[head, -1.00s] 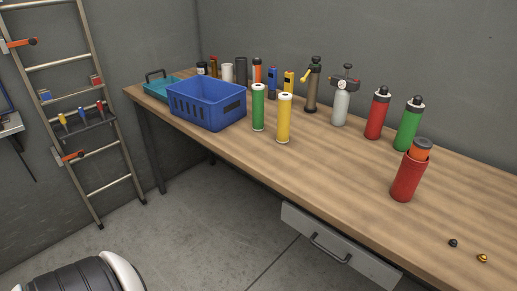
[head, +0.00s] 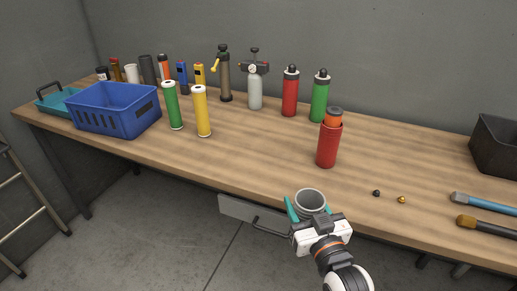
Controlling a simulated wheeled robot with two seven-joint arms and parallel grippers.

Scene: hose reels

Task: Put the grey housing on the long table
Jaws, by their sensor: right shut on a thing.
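The grey housing (head: 311,203) is a short, open-topped cylinder at the lower middle of the head view. My right gripper (head: 308,214) is shut on it, with teal fingers on either side. It is held upright at the front edge of the long table (head: 255,155); I cannot tell its height relative to the tabletop. The long table has a wooden top and runs along the grey wall. My left gripper is not in view.
A red cylinder with an orange top (head: 327,145) stands behind the housing. Small black (head: 376,193) and brass (head: 402,199) fittings lie to the right. Green (head: 173,107) and yellow (head: 202,112) cylinders and a blue basket (head: 115,110) stand left. The middle front of the tabletop is clear.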

